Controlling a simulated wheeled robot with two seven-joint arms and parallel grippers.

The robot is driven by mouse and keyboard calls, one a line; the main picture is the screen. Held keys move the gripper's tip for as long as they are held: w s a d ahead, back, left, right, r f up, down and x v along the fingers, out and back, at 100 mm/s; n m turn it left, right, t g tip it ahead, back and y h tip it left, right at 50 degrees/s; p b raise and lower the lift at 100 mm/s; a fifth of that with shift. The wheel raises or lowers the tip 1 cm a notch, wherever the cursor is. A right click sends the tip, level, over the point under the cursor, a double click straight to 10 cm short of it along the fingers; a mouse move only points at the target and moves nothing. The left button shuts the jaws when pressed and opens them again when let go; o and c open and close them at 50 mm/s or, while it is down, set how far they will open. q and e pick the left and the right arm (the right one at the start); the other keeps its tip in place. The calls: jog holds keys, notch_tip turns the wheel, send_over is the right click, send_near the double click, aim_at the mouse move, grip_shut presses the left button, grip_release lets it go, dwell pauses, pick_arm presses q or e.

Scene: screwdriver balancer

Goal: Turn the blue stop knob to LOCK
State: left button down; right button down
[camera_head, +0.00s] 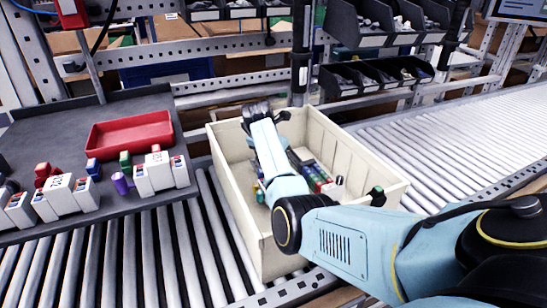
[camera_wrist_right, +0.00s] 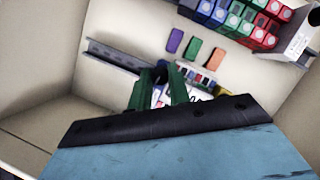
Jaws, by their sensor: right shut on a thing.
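My right arm reaches over the cream crate (camera_head: 238,200) from the lower right in the head view, its dark end at the crate's far side. In the right wrist view, the two green fingers of my right gripper (camera_wrist_right: 160,85) are close together, pointing into the crate. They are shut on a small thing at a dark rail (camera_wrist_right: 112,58). A small dark round part (camera_wrist_right: 160,73) shows at the fingertips. I cannot clearly make out the blue stop knob or its LOCK mark; the fingers and wrist hide much there. My left gripper is not in view.
Purple, orange and green blocks (camera_wrist_right: 191,49) lie inside the crate, with rows of coloured pieces (camera_wrist_right: 235,18) beyond. A red tray (camera_head: 130,134) and several parts rest on the grey bench at left. A roller conveyor (camera_head: 450,130) runs at right.

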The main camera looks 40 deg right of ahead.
jog(key=shift+a+r+n+p, duration=0.1)
jog(key=shift+n+p, duration=0.2)
jog(key=shift+n, duration=0.1)
jog(key=n+t+p, duration=0.1)
jog(key=n, duration=0.1)
jog(key=n+t+y+p, duration=0.1)
jog(key=n+p, duration=0.1)
jog(key=shift+s+n+p, duration=0.15)
jog(key=shift+n+p, duration=0.15)
jog(key=shift+n, duration=0.1)
jog(key=shift+d+n+y+p, duration=0.2)
jog(key=shift+n+y+p, duration=0.15)
jog(key=shift+n, duration=0.55)
pick_arm(q)
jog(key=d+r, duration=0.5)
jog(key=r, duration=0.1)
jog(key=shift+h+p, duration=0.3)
jog(key=shift+p, duration=0.15)
pick_arm(e)
jog(key=shift+d+n+t+y, duration=0.1)
jog(key=shift+n+t+y, duration=0.5)
jog(key=shift+n, duration=1.2)
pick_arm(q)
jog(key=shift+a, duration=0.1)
pick_arm(e)
jog(key=c, duration=1.3)
grip_release()
